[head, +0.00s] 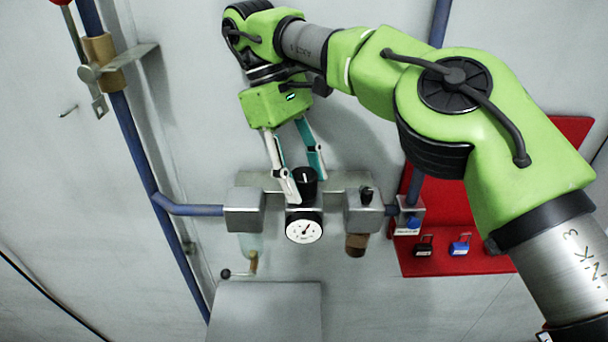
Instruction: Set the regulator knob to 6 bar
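The regulator knob (303,183) is a black cylinder with a white mark on top, standing on the wall-mounted air unit. The round white gauge (303,230) faces me just below it, with a dark needle; its numbers are too small to read. My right gripper (304,188) reaches down from above with its two fingers on either side of the knob. The left finger is beside the knob and the right finger is partly behind it. I cannot tell whether the fingers touch it. My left gripper is not in view.
A silver block (244,212) and another block (364,212) flank the knob. A blue pipe (150,170) runs down the left, with a lever valve (100,72). A red board (450,262) with padlocks (460,245) is at the right. A grey box (265,312) stands below.

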